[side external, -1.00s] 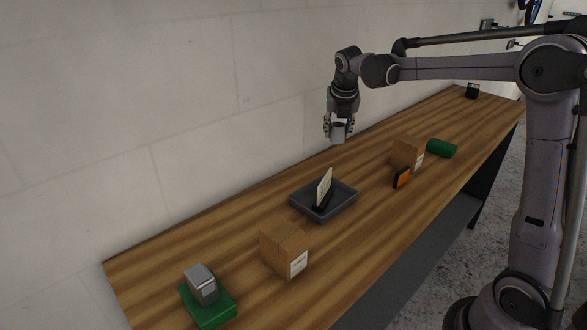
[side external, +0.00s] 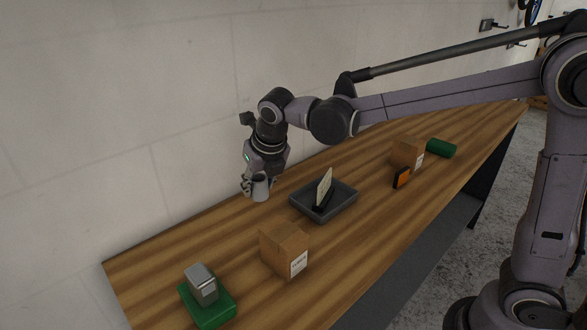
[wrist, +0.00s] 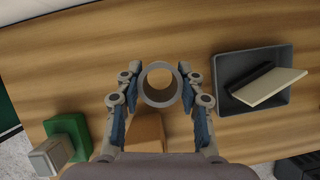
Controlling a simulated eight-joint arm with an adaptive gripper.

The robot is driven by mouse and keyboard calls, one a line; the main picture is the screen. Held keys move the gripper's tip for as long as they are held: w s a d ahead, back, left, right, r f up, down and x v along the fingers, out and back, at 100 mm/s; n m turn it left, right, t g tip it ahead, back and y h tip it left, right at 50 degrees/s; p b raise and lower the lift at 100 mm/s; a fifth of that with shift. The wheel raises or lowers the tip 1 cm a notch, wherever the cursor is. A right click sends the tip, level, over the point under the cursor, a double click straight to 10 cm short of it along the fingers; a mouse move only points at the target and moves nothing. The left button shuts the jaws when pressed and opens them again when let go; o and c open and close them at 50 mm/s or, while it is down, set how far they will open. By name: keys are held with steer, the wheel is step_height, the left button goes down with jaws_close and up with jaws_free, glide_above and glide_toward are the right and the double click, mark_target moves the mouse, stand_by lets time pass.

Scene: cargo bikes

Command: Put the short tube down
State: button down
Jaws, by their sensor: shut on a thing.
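The short tube is a grey, hollow cylinder (side external: 261,188), held upright in my gripper (side external: 257,186). In the wrist view the tube (wrist: 160,70) shows end-on as a ring, and the wooden bench top is visible through its opening. My gripper (wrist: 160,100) is shut on the tube, with one finger on each side. In the side view it hangs near the back edge of the bench, left of the dark tray. Whether the tube's lower end touches the wood or is a little above it, I cannot tell.
A dark tray (side external: 345,202) holds a cream card (side external: 324,187) and a black item. A cardboard box (side external: 283,248) stands in front. A grey block (side external: 201,284) sits on a green base (side external: 213,315) at left. Another box (side external: 407,152), an orange item (side external: 402,177) and a green cylinder (side external: 441,148) are right.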

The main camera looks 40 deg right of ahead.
steer(key=a+f, duration=0.1)
steer(key=a, duration=0.1)
steer(key=w+a+f, duration=0.1)
steer(key=a+f, duration=0.2)
steer(key=a, duration=0.2)
steer(key=shift+w+f, duration=0.2)
steer(key=shift+w, duration=0.05)
steer(key=shift+f, duration=2)
steer(key=shift+f, duration=0.1)
steer(key=c, duration=0.8)
jaws_free()
